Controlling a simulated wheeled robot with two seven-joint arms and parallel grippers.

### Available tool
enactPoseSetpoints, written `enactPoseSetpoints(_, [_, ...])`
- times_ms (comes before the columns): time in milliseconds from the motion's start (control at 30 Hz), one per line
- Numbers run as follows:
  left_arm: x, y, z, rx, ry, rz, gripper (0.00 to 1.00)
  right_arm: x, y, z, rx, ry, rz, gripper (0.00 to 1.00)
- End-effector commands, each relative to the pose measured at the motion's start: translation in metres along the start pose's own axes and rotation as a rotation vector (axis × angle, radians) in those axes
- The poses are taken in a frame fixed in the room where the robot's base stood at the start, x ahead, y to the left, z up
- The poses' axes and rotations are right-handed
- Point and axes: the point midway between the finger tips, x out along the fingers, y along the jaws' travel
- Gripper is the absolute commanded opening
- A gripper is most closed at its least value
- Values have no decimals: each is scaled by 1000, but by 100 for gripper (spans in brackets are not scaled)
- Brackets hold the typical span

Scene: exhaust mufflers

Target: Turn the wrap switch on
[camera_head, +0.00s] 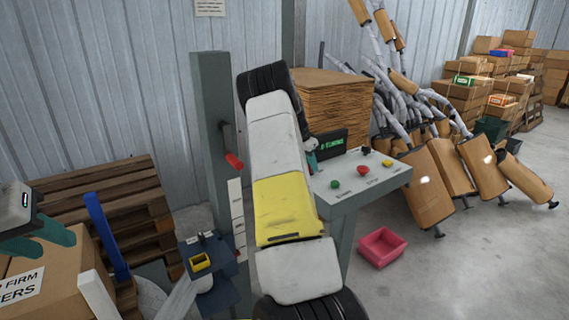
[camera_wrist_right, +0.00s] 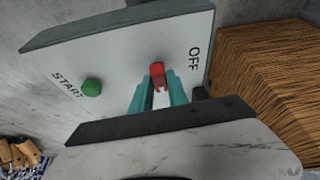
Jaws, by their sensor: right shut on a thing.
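In the right wrist view, a red switch (camera_wrist_right: 157,72) stands on a grey panel (camera_wrist_right: 125,65) beside the word OFF. My right gripper (camera_wrist_right: 158,88) has its teal fingers shut on the red switch. In the head view my right arm crosses the middle, and only a bit of the right gripper (camera_head: 312,158) shows beside the display box, so its grasp is hidden there. My left gripper (camera_head: 45,238) is at the left edge, open and empty, above a cardboard box.
A console table (camera_head: 385,182) carries green, red and yellow buttons and a dark display box (camera_head: 331,145). A grey post (camera_head: 212,130) bears a red-handled lever (camera_head: 234,160). A stack of cardboard (camera_head: 335,105) stands behind. A pink bin (camera_head: 382,248) and mufflers (camera_head: 430,170) are on the right.

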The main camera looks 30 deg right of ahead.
Motion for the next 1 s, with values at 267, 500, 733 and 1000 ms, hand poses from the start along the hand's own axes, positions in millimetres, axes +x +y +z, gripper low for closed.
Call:
enactPoseSetpoints(267, [0, 0, 0, 0, 0, 0, 36, 0, -1, 1, 57, -1, 25, 0])
enactPoseSetpoints(500, [0, 0, 0, 0, 0, 0, 36, 0, -1, 1, 65, -2, 28, 0])
enactPoseSetpoints(733, [0, 0, 0, 0, 0, 0, 36, 0, -1, 2, 65, -3, 28, 26])
enactPoseSetpoints(1000, [0, 0, 0, 0, 0, 0, 36, 0, -1, 1, 64, -2, 27, 42])
